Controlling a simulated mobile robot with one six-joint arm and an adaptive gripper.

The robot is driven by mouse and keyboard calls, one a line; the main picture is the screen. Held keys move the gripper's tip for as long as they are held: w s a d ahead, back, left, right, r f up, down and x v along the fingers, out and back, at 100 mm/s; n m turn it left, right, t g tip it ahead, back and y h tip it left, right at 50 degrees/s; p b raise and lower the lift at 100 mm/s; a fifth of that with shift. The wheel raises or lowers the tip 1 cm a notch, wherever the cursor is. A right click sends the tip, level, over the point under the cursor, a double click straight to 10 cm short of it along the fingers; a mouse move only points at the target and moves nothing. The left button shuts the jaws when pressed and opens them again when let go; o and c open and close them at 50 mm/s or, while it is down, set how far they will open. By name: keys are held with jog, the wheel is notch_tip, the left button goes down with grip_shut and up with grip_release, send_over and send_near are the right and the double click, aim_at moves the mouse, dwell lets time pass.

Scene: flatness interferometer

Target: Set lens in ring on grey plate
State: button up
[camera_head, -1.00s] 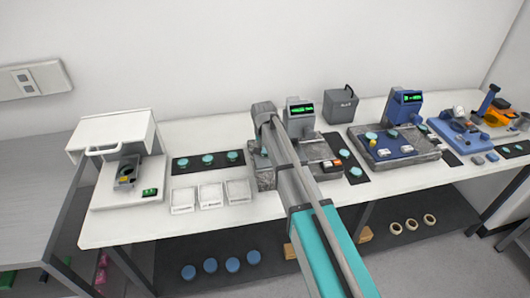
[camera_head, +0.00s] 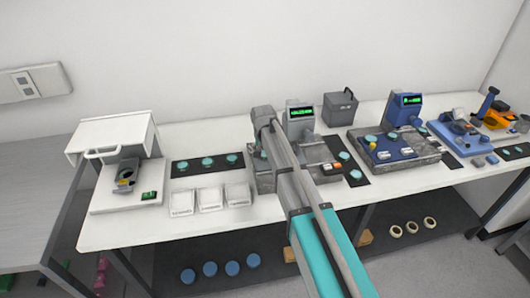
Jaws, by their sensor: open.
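My gripper (camera_head: 257,150) points down over the left side of the grey stone plate (camera_head: 264,183) of the middle instrument. Its jaws are open, but the fingertips are small and partly hidden by my arm. My arm covers much of this plate, and I cannot make out the ring on it. I cannot tell whether a lens is at my gripper.
White trays (camera_head: 209,197) stand in front of the left mat, near a white hooded device (camera_head: 115,140). A display unit (camera_head: 299,120) and a grey box (camera_head: 340,108) stand behind. A second instrument with a blue plate (camera_head: 388,149) stands to the right, with blue and orange parts beyond.

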aim_at(264, 157)
jog(key=shift+r, duration=0.15)
notch_tip(264, 157, up, 12)
jog(key=s+p, duration=0.1)
jog(key=p, duration=1.1)
jog(key=shift+s, duration=0.4)
jog(key=shift+a, duration=0.15)
dwell(0.4)
jog(key=s+d+n+g, duration=0.1)
jog(key=s+d, duration=2.2)
jog(key=s, duration=0.1)
jog(key=shift+d+f+g, duration=0.2)
jog(key=shift+d+g, duration=0.05)
jog(key=shift+g, duration=0.15)
